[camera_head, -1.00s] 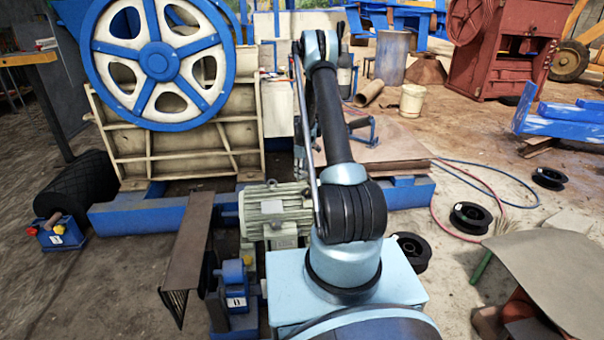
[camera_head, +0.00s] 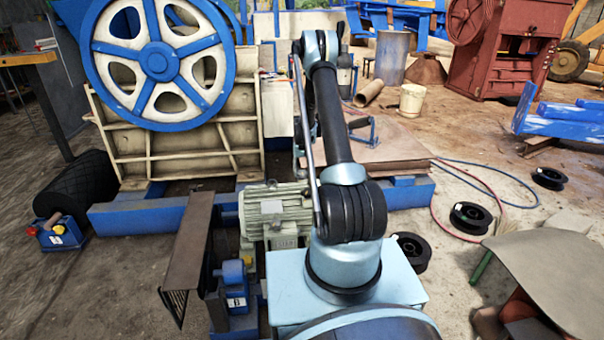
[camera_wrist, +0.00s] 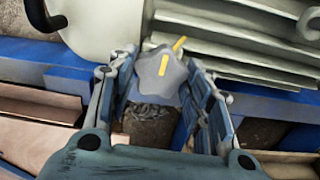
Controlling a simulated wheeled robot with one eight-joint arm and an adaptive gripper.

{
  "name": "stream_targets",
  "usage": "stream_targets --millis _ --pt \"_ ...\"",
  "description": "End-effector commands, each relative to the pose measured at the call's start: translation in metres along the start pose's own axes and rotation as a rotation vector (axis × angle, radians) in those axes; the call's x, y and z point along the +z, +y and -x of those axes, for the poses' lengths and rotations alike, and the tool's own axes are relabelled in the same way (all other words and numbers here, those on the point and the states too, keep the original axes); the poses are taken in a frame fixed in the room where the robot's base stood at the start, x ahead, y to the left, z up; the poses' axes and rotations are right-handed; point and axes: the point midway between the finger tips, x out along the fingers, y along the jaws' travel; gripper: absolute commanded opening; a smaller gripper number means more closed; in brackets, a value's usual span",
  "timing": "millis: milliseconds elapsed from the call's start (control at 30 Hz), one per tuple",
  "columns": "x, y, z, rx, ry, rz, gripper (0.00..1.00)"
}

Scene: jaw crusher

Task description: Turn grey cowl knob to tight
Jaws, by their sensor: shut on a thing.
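The grey cowl knob (camera_wrist: 172,80) is a lobed, star-shaped knob with a yellow line on its face, in the middle of the wrist view. The line points up and slightly right. A second yellow mark lies just beyond the knob's upper right edge, roughly in line with it. My gripper (camera_wrist: 157,74) has its blue fingers on the left and right sides of the knob and is shut on it. In the head view my arm hides the knob and the gripper's fingers.
A finned, pale green-grey motor (camera_head: 276,212) stands by the blue frame (camera_head: 135,218); its casing (camera_wrist: 245,35) fills the top of the wrist view. A brown sloping cover (camera_head: 190,245) lies left of it. A large blue and white flywheel (camera_head: 160,62) stands at the back left.

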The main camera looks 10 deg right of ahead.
Motion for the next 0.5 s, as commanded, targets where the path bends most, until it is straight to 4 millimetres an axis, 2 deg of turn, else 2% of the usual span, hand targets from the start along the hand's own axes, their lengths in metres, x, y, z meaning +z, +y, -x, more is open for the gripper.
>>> stream_targets --millis 200,500 --pt "0.0 0.0005 0.0 0.001 0.0 -0.189 0.22" --pt "0.0 0.0005 0.0 0.001 0.0 -0.377 0.22"
